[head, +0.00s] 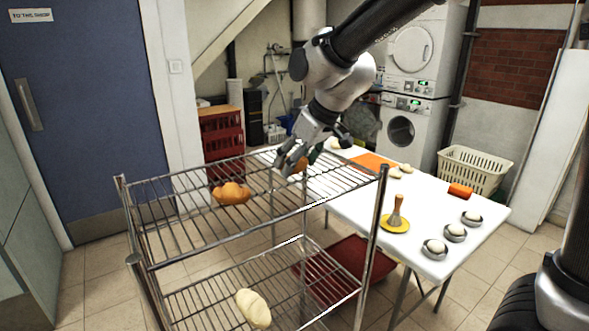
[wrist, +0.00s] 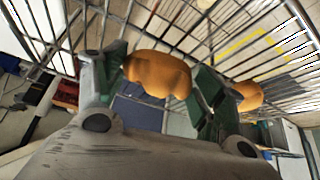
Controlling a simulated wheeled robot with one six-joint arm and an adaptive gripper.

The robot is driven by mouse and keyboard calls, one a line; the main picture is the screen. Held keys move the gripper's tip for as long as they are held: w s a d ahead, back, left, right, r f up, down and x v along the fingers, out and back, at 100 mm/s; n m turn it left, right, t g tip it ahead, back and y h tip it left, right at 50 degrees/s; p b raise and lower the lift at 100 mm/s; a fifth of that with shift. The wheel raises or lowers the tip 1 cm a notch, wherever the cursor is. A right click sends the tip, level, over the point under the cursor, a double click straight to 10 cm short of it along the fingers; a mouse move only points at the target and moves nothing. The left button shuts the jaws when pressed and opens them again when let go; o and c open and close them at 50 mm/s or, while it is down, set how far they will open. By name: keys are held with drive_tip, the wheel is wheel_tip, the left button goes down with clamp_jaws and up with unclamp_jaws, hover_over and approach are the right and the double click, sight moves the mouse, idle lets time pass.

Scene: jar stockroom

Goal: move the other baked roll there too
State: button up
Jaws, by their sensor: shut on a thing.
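One golden-brown baked roll (head: 231,193) lies on the upper shelf of the wire rack (head: 168,262), left of centre. It also shows in the wrist view, beyond the right finger (wrist: 249,96). My gripper (head: 292,162) is at the rear right part of the upper shelf. It is shut on another baked roll (wrist: 158,74), held between the two green-padded fingers. In the head view the fingers mostly hide this held roll (head: 302,165). I cannot tell whether the held roll touches the wires.
A pale unbaked roll (head: 253,308) lies on the lower shelf. The white table (head: 341,188) behind carries several dough balls in small tins, a wooden-handled tool (head: 396,216) on a yellow disc and an orange roll-shaped item (head: 460,190). A red crate (head: 345,268) stands below. The upper shelf has free room.

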drive_tip(key=shift+f, duration=1.15)
drive_tip(key=shift+f, duration=0.2)
drive_tip(key=o, duration=1)
drive_tip(key=shift+r, duration=0.15)
drive_tip(key=shift+d+r, duration=0.1)
drive_tip(key=shift+r, duration=0.15)
drive_tip(key=v, duration=1.1)
drive_tip(key=shift+s+d+r, duration=0.15)
drive_tip(key=shift+r, duration=0.05)
